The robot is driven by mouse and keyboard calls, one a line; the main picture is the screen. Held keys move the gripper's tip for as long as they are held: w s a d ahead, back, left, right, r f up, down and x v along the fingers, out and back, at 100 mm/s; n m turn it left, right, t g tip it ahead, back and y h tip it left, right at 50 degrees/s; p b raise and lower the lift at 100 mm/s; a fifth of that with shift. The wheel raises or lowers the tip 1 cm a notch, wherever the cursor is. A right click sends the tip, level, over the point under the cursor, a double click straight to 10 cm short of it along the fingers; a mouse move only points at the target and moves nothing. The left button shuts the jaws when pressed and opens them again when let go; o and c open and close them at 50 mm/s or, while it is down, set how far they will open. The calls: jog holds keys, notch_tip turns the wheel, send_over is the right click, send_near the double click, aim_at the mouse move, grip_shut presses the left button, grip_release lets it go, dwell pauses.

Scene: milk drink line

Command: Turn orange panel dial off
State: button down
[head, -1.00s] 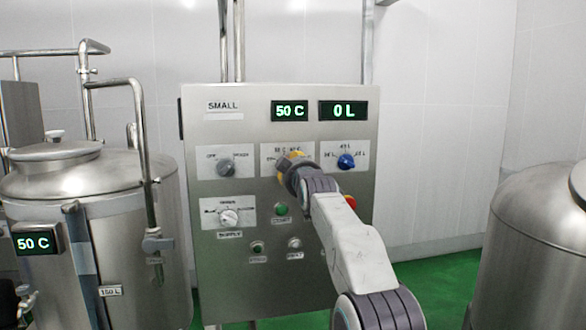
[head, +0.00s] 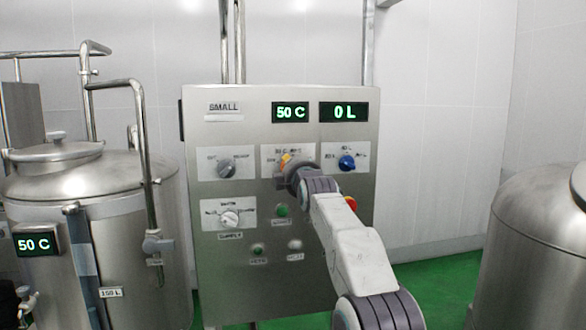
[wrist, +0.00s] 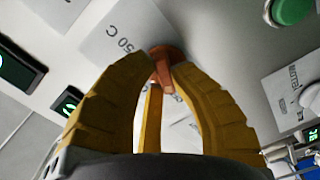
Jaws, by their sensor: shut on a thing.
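The orange dial (wrist: 165,62) shows in the wrist view on a white label plate marked 50 C. My gripper (wrist: 160,75) has its yellow fingers closed around the dial, with the tips on its two sides. In the head view my gripper (head: 286,162) reaches the upper middle of the steel panel (head: 260,290) and hides most of the dial. The dial's exact pointing is hard to read.
A grey dial (head: 226,168) sits left of my gripper and a blue dial (head: 346,162) right. Below are a white dial (head: 229,218), a green button (head: 282,210) and a partly hidden red button (head: 351,203). Steel tanks stand left (head: 110,260) and right (head: 535,240).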

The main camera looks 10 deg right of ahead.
jog(key=shift+a+r, duration=0.1)
jog(key=shift+r, duration=0.15)
dwell(0.3)
jog(key=c, duration=1.3)
grip_release()
jog(key=shift+a+f, duration=0.1)
jog(key=shift+a, duration=0.05)
jog(key=shift+o, duration=1)
jog(key=shift+f, duration=0.1)
jog(key=shift+s, duration=0.1)
jog(key=s, duration=1.1)
jog(key=shift+s, duration=0.4)
